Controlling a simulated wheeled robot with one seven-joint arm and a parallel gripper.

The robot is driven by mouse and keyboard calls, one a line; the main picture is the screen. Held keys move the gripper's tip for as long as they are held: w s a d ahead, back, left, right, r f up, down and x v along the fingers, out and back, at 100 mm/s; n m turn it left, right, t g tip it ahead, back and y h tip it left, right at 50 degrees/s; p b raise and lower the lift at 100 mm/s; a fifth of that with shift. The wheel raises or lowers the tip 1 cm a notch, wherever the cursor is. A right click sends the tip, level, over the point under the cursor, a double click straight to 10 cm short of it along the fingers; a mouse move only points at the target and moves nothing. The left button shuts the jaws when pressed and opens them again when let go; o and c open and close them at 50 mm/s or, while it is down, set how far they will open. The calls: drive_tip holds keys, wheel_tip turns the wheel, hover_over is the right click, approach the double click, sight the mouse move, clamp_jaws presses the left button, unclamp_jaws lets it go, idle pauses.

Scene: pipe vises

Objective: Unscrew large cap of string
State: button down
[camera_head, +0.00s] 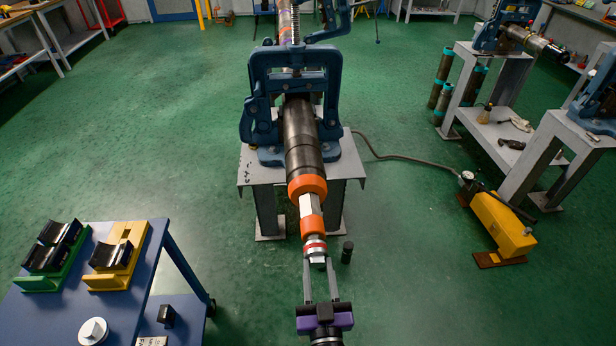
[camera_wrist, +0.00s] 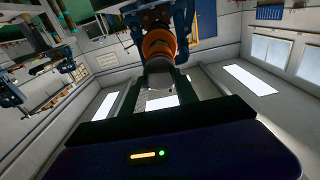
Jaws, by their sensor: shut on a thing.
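The string is a long dark pipe (camera_head: 299,130) clamped in a blue pipe vise (camera_head: 260,80). Its near end carries a wide orange collar (camera_head: 307,187), a white faceted section (camera_head: 312,205), a second orange band (camera_head: 311,226) and a silver end piece with a red ring (camera_head: 316,247). Which of these counts as the large cap, I cannot tell. My gripper (camera_head: 319,262) is in line with the string, its two fingers shut on the silver end piece. In the wrist view, a grey round end (camera_wrist: 160,76) sits between the fingers, with an orange ring (camera_wrist: 158,43) beyond it.
A blue table (camera_head: 75,310) at lower left holds green and yellow pipe cradles and a white round part (camera_head: 93,331). A small dark cylinder (camera_head: 347,252) stands right of the string's end. A yellow pump (camera_head: 502,225) with a hose is at right. The left floor is clear.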

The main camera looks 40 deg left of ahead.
drive_tip(key=shift+s+f, duration=0.1)
drive_tip(key=shift+f, duration=0.1)
drive_tip(key=n, duration=0.7)
drive_tip(key=shift+n+g, duration=0.3)
drive_tip(key=shift+n, duration=0.1)
drive_tip(key=n, duration=0.7)
drive_tip(key=shift+g, duration=0.3)
drive_tip(key=shift+f, duration=0.1)
drive_tip(key=c, duration=1)
unclamp_jaws()
drive_tip(key=shift+c, duration=0.2)
